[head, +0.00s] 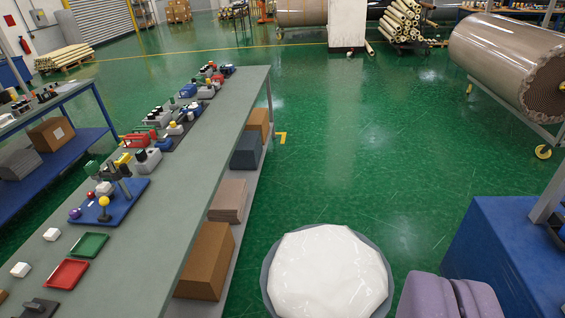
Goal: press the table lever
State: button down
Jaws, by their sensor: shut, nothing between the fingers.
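A long grey-topped table (200,175) runs from the lower left toward the back. On it lies a blue board (125,205) with small fittings. A yellow ball (104,201) stands on a thin upright stem on this board and looks like a lever knob. A purple ball (75,213) and a small red ball (90,196) are beside it. I cannot tell for certain which fitting is the table lever. My gripper does not show in this view.
A red tray (66,273), a green tray (90,245) and white blocks (20,270) lie nearer. Boxes (205,262) fill the table's lower shelf. A white rounded bundle (328,270) and purple bundles (450,296) stand in front. Green floor (350,160) right of the table is open.

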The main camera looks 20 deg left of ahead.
aim_at(104, 200)
jog(key=i+j+u, duration=0.2)
jog(key=i+u, duration=0.2)
jog(key=i+j+u, duration=0.1)
jog(key=i+u, duration=0.65)
jog(key=i+l+u, duration=0.15)
jog(key=i+u, duration=0.2)
